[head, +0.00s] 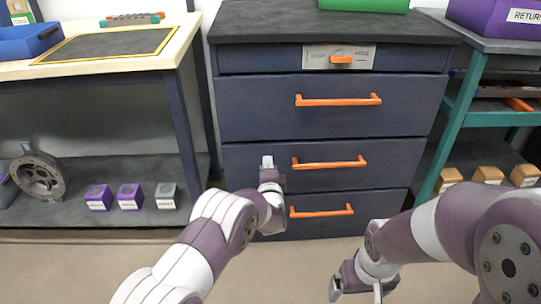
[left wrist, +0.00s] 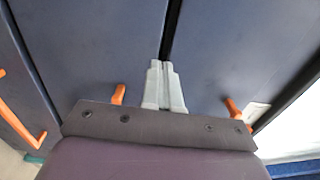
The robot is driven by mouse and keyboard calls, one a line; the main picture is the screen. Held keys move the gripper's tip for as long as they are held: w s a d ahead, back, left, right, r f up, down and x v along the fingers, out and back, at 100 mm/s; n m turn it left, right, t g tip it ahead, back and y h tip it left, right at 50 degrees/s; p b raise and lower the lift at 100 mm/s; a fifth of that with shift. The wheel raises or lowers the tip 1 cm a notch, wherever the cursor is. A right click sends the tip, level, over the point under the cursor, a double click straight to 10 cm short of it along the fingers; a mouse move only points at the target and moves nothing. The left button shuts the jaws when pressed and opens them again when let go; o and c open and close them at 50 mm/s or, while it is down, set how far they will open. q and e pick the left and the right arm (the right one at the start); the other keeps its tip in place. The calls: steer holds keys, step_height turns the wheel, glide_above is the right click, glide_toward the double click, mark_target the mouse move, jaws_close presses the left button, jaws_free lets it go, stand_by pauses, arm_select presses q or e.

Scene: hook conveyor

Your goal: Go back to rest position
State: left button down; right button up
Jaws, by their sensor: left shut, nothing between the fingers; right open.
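My left gripper (head: 267,162) is in front of the dark blue drawer cabinet (head: 255,105), near the left end of the middle orange handle (head: 330,163). It looks apart from that handle. In the left wrist view its pale fingers (left wrist: 162,85) are together with nothing between them, against the drawer fronts. My right gripper (head: 357,290) hangs low at the bottom right of the head view. Its fingers are apart and it looks empty, over the floor.
The drawers look closed, with orange handles (head: 338,100) sticking out. A workbench (head: 130,60) with a lower shelf holding purple and grey blocks stands left. A teal-framed rack (head: 458,120) stands close on the right. Bare floor (head: 90,265) lies in front.

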arm_select(q)
steer(key=s+p, duration=0.3)
steer(key=s, duration=0.4)
steer(key=s+d+f+n+g+h, duration=0.1)
steer(key=s+f+n+g+h, duration=0.1)
steer(key=s+f+n+g, duration=0.7)
steer(key=s+a+r+n+g+p, duration=0.1)
steer(key=s+a+r+n+g, duration=0.25)
steer(key=s+a, duration=0.35)
steer(key=s+a+r+n+g+y, duration=0.1)
steer(key=s+a+r+n+g, duration=0.1)
steer(key=s+a+r, duration=0.55)
steer(key=s+a+r+n+g+p, duration=0.1)
steer(key=s+a+r+n+g, duration=0.15)
steer(key=s+a, duration=0.45)
step_height(320, 180, up, 40)
steer(key=s+p, duration=0.1)
steer(key=p, duration=3.7)
steer(key=shift+d+f+n, duration=0.15)
steer(key=shift+d+n, duration=0.15)
steer(key=shift+d, duration=0.15)
arm_select(e)
step_height(320, 180, up, 44)
steer(key=shift+w+a, duration=0.2)
steer(key=shift+w, duration=0.2)
